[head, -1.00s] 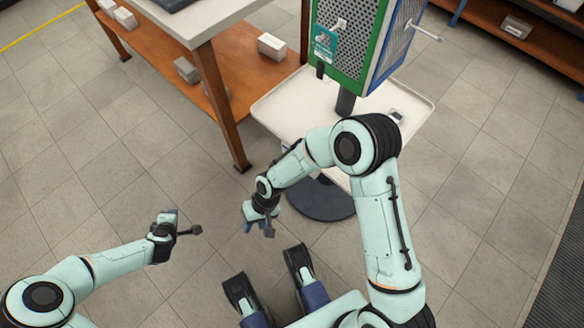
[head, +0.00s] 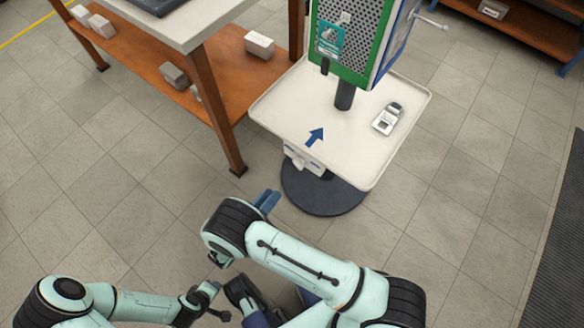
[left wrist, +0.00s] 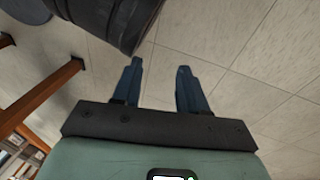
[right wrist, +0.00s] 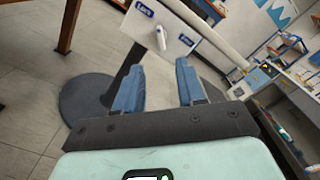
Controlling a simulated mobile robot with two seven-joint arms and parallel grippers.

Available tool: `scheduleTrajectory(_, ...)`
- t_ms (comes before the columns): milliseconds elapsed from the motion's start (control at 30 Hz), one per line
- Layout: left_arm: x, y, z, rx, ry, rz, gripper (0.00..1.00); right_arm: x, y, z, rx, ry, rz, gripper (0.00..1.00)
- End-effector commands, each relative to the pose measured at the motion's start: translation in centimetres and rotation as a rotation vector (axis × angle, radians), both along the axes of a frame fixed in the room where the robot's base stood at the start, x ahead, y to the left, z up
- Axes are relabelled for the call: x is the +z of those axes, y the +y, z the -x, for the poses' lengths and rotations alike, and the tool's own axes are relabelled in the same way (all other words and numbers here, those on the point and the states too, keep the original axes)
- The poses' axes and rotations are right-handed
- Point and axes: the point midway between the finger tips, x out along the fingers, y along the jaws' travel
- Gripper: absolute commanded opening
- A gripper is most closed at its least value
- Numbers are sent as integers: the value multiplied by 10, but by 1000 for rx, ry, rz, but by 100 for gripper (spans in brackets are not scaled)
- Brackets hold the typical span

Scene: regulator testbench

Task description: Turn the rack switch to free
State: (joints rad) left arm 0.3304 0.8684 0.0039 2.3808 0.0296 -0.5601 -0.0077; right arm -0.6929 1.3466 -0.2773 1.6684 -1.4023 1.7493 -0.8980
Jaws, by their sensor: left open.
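The rack switch is a white lever (right wrist: 161,38) on a white plate (right wrist: 172,28) with two blue labels, ahead of my right gripper in the right wrist view. The labels are too small to read surely, and I cannot tell which one the lever points to. In the head view the plate (head: 304,160) shows at the front edge of the white tray. My right gripper (right wrist: 158,66) is open and empty, short of the plate; its blue fingers also show in the head view (head: 267,201). My left gripper (left wrist: 157,64) is open and empty, low and away from the switch.
The white tray (head: 285,105) carries a small grey-white device (head: 387,119) and a blue arrow marking (head: 315,137). A green-framed perforated rack (head: 350,50) stands on a post above it. A dark round base (head: 325,192) lies below. A table with a wooden shelf (head: 150,60) stands left.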

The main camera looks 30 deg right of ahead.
Motion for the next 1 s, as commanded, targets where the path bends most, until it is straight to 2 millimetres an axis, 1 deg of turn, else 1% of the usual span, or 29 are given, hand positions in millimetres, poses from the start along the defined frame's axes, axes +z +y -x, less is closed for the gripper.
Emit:
scheduleTrajectory(33,-2,0,1,1,5,0,43,0,-10,-3,-6,0,0,39)
scheduleTrajectory(300,-11,2,11,4,39,2,43,-1,-63,-24,-9,-1,-4,39)
scheduleTrajectory(400,-15,3,15,6,53,2,43,-1,-81,-32,-10,-1,-3,39)
scheduleTrajectory(500,-18,3,19,7,66,3,43,-1,-95,-38,-8,-1,-6,39)
scheduleTrajectory(600,-20,4,22,8,77,4,43,-1,-104,-42,-7,-1,-5,39)
scheduleTrajectory(700,-21,4,24,9,83,5,43,-1,-110,-44,-6,0,-5,39)
scheduleTrajectory(1000,-22,4,25,8,85,5,43,0,-112,-45,-5,0,-5,39)
